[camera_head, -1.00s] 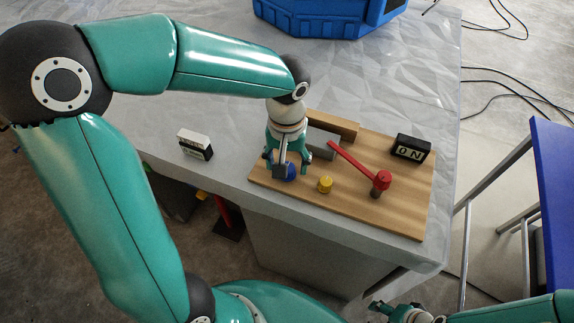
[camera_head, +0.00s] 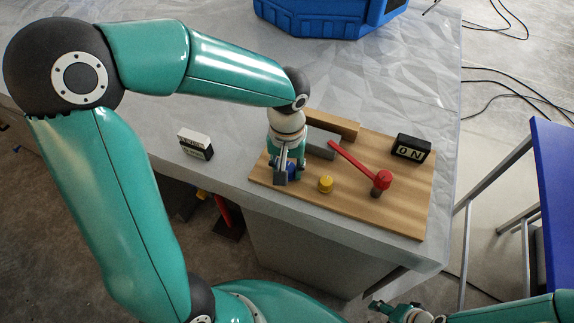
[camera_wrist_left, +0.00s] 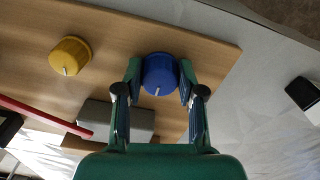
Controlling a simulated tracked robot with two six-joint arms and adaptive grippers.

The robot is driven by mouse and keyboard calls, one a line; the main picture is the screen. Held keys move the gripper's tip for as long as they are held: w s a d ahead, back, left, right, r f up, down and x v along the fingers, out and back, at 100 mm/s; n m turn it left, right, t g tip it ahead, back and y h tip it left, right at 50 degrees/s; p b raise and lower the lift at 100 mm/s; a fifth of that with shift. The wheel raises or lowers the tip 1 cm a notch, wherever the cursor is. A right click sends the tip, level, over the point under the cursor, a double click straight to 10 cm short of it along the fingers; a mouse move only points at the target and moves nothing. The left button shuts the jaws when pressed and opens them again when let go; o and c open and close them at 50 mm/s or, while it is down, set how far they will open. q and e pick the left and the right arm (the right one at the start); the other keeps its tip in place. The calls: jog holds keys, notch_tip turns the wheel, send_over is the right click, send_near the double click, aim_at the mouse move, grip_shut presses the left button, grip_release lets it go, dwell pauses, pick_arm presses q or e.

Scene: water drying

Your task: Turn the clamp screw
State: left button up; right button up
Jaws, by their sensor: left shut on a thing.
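A blue knob (camera_head: 291,172) with a pale mark stands near the front-left part of a wooden board (camera_head: 400,216). My left gripper (camera_head: 285,174) comes down over it and hides part of it. In the left wrist view the fingers (camera_wrist_left: 160,74) are shut on opposite sides of the blue knob (camera_wrist_left: 160,76). A yellow knob (camera_head: 325,184) and a red lever (camera_head: 358,165) stand to the right on the board. A grey block (camera_head: 322,151) lies behind, beside a wooden block (camera_head: 333,124). My right gripper (camera_head: 388,309) is low at the bottom edge, its fingers unclear.
A black display (camera_head: 411,148) reading "0 N" stands at the board's back right. A small white and black box (camera_head: 195,144) stands left of the board. A blue case (camera_head: 330,15) is at the back. The grey table (camera_head: 215,110) is clear between them.

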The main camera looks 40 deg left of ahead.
pick_arm(q)
jog(key=shift+m, duration=0.5)
jog(key=m, duration=0.3)
jog(key=shift+a+m+b, duration=0.1)
jog(key=shift+m+b, duration=0.2)
jog(key=shift+b, duration=0.1)
jog(key=m, duration=0.4)
jog(key=shift+a+m, duration=0.1)
jog(key=shift+m, duration=0.2)
jog(key=m, duration=0.4)
jog(key=shift+w+r, duration=0.1)
jog(key=shift+w+a+m, duration=0.1)
jog(key=shift+m, duration=2.1)
jog(key=o, duration=1.1)
jog(key=shift+o, duration=0.2)
